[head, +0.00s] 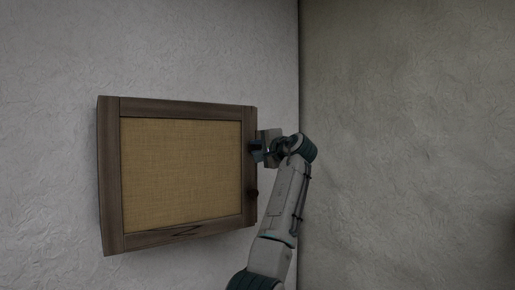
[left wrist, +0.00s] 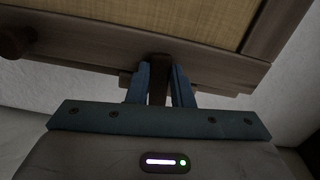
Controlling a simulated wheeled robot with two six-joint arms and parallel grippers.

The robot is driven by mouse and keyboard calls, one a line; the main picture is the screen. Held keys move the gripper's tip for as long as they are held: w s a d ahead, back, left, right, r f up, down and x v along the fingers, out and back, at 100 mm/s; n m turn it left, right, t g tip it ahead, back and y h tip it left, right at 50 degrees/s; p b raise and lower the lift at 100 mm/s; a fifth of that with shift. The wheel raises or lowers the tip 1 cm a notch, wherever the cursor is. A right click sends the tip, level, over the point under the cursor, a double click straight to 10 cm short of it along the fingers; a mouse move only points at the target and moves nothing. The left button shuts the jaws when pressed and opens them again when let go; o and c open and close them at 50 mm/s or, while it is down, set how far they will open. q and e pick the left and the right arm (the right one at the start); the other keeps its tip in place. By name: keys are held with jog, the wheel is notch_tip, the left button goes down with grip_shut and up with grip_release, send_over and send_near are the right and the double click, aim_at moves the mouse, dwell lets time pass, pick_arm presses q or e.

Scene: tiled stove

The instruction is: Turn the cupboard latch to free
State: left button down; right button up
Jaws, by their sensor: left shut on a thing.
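The wooden cupboard (head: 111,180) hangs on the wall, its door shut, with a woven tan panel (head: 182,170) in a dark brown frame. My left gripper (head: 257,149) is at the right edge of the door, above the knob. In the left wrist view, the two blue fingers of my left gripper (left wrist: 160,86) stand on either side of a narrow brown wooden latch (left wrist: 158,80) and are shut on it. The latch lies against the door frame (left wrist: 100,52). Its far end is hidden between the fingers; in the head view the gripper covers it. My right gripper is out of view.
A dark round knob (head: 252,192) sticks out from the door's right edge below my gripper; it also shows in the left wrist view (left wrist: 16,41). A wall corner (head: 299,80) stands close to the right of the cupboard. The wall around is bare.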

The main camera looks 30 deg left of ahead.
pick_arm(q)
jog(key=shift+w+d+f+n+p, duration=0.2)
jog(key=shift+w+f+n, duration=0.3)
jog(key=shift+n, duration=2.25)
jog(key=shift+w+d+f+n+p, duration=0.2)
jog(key=shift+w+f+n, duration=0.3)
jog(key=shift+n, duration=2.2)
jog(key=shift+w+d+f+n+p, duration=0.15)
jog(key=shift+w+f+n, duration=0.35)
jog(key=shift+n, duration=2.25)
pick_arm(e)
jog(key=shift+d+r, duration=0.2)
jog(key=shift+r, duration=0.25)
pick_arm(q)
jog(key=shift+d, duration=0.1)
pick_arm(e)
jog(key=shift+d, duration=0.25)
pick_arm(q)
jog(key=c, duration=1.3)
grip_release()
jog(key=shift+s+r, duration=0.1)
jog(key=shift+d, duration=0.1)
